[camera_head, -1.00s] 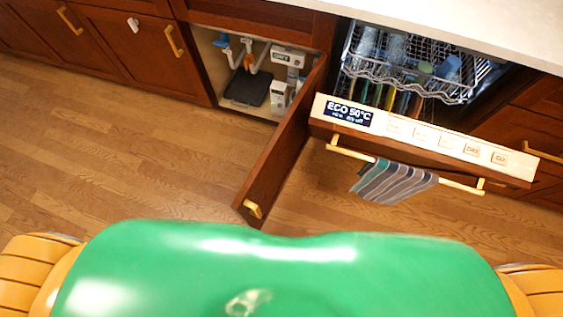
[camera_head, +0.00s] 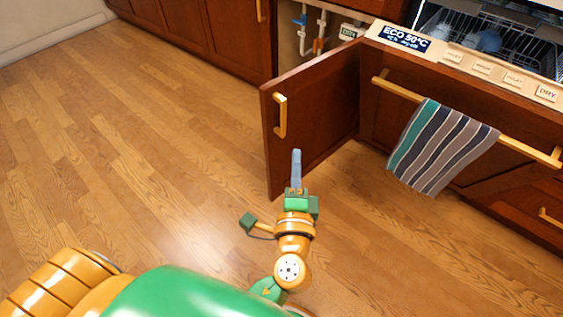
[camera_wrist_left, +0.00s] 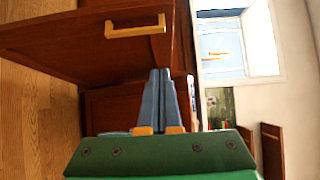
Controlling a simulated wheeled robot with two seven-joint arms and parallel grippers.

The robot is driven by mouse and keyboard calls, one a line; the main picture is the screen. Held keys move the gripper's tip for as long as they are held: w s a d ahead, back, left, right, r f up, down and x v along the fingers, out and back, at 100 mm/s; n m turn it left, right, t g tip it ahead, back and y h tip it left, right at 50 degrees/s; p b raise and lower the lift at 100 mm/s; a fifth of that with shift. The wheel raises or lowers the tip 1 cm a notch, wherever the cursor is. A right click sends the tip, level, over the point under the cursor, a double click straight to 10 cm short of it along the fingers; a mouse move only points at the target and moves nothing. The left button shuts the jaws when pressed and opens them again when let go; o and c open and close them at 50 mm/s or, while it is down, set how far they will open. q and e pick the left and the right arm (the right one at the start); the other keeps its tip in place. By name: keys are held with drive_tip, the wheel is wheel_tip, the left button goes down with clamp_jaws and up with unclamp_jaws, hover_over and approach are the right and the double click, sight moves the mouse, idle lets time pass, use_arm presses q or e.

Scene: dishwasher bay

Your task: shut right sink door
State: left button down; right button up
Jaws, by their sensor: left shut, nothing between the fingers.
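The right sink door (camera_head: 325,110) stands wide open, swung out from the cabinet toward me, with its gold handle (camera_head: 280,116) on the face at the left. My left gripper (camera_head: 296,155) is shut and empty, in front of the lower part of the door in the head view. I cannot tell whether it touches the door. In the left wrist view the shut blue fingers (camera_wrist_left: 166,98) point toward the door panel (camera_wrist_left: 90,50), and the handle (camera_wrist_left: 135,27) shows above and left of them. My right gripper is not in view.
The dishwasher's pulled-down front (camera_head: 460,58) is beside the door on the right, with a striped towel (camera_head: 440,145) on its bar (camera_head: 395,89). Pipes (camera_head: 320,32) show inside the open sink cabinet. The wooden floor (camera_head: 130,150) at left is clear.

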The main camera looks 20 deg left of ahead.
use_arm(q)
approach(285, 105)
drive_tip(key=w+d, duration=0.2)
drive_tip(key=w, duration=0.1)
drive_tip(key=w+a, duration=0.1)
drive_tip(key=w+a+p, duration=0.1)
drive_tip(key=a, duration=0.1)
drive_tip(key=shift+w+a+r, duration=0.15)
drive_tip(key=shift+w+a, duration=0.15)
drive_tip(key=shift+w, duration=0.05)
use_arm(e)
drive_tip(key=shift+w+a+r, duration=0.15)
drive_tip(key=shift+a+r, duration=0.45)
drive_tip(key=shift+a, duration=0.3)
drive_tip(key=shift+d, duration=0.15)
